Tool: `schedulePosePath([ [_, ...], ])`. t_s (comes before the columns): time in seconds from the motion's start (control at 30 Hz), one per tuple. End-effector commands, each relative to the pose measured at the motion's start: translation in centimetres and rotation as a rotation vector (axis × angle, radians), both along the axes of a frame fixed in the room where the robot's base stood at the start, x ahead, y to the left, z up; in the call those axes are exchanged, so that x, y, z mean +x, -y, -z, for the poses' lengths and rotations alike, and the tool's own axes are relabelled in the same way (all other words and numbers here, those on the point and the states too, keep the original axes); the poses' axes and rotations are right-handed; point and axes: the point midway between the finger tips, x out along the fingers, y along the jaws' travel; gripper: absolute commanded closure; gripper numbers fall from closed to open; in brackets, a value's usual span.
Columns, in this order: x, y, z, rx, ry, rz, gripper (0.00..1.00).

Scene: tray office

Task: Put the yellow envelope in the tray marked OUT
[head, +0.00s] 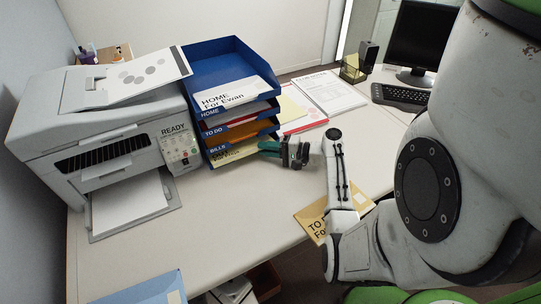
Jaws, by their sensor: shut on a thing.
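A stack of blue trays (222,52) stands beside the printer. Its readable labels are HOME, TO DO and BILLS; I see no OUT label. A yellow envelope (238,150) with dark print lies at the low front of the stack, around and below the BILLS label. Whether it is inside a tray or just in front of one is hard to tell. My gripper (269,149), with dark green fingers, is at its right end and appears shut on it.
A printer (110,115) stands close on the left of the trays. A white sheet marked HOME (232,93) is in the top tray. Papers and a red folder (304,124) lie behind my gripper. A keyboard (400,96) is further right. The desk in front of the trays is clear.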

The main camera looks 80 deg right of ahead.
Motion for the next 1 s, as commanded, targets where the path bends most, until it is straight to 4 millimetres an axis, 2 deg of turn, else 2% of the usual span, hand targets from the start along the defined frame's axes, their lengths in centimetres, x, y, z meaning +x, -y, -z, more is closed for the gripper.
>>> schedulePosePath([
  [0.43, 0.41, 0.46, 0.12, 0.0, 0.0, 0.0, 1.0],
  [0.47, 0.41, 0.46, 0.12, 0.0, 0.0, 0.0, 0.84],
  [0.73, 0.4, 0.44, 0.13, 0.0, 0.0, 0.0, 0.58],
  [1.0, 0.33, 0.43, 0.15, 0.0, 0.0, 0.0, 0.56],
])
